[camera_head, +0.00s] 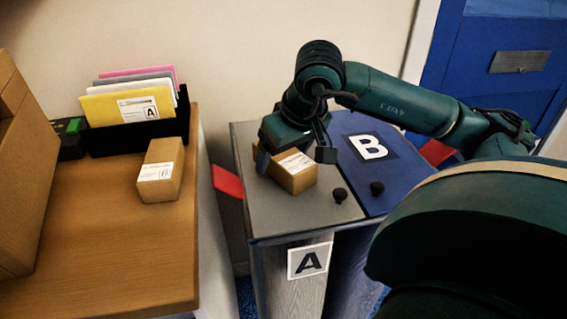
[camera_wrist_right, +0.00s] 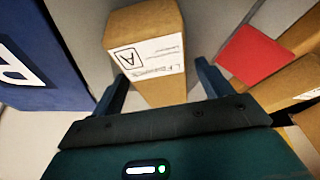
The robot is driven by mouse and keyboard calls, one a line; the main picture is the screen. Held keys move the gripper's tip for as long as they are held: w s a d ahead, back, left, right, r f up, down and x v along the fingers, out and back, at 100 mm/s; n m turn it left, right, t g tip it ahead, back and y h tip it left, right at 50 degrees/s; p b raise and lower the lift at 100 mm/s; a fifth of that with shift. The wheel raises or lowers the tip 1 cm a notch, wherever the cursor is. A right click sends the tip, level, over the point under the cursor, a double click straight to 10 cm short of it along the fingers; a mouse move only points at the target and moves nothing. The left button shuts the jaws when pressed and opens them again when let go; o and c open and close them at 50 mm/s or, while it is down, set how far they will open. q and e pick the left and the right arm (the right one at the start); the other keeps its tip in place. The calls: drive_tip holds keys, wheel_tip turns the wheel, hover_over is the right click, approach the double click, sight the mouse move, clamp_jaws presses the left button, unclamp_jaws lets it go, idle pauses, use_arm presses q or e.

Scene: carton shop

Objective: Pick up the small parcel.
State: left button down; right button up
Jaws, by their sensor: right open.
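A small brown parcel (camera_head: 298,180) with a white label lies on the grey lid of bin A (camera_head: 280,215). In the right wrist view this parcel (camera_wrist_right: 150,30) shows its label with a boxed A. My right gripper (camera_head: 294,158) is over it, pointing down and open, with one finger to each side. In the right wrist view the fingers (camera_wrist_right: 163,75) stand on either side of the parcel's near end. I cannot tell whether they touch it. Another small labelled parcel (camera_head: 160,172) lies on the wooden table. My left gripper is not in view.
The wooden table (camera_head: 110,270) holds a large carton (camera_head: 22,190) and a black rack (camera_head: 110,142) of coloured envelopes. Blue bin B (camera_head: 352,180) adjoins bin A on the right. Black knobs (camera_head: 340,195) rise from the lids. A red flap (camera_head: 227,182) sticks out left of bin A.

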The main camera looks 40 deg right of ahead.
drive_tip(key=shift+w+f, duration=0.15)
drive_tip(key=shift+f, duration=0.15)
drive_tip(key=c, duration=1.2)
drive_tip(key=shift+r+p, duration=1.35)
drive_tip(key=shift+r, duration=3.7)
drive_tip(key=shift+c, duration=0.2)
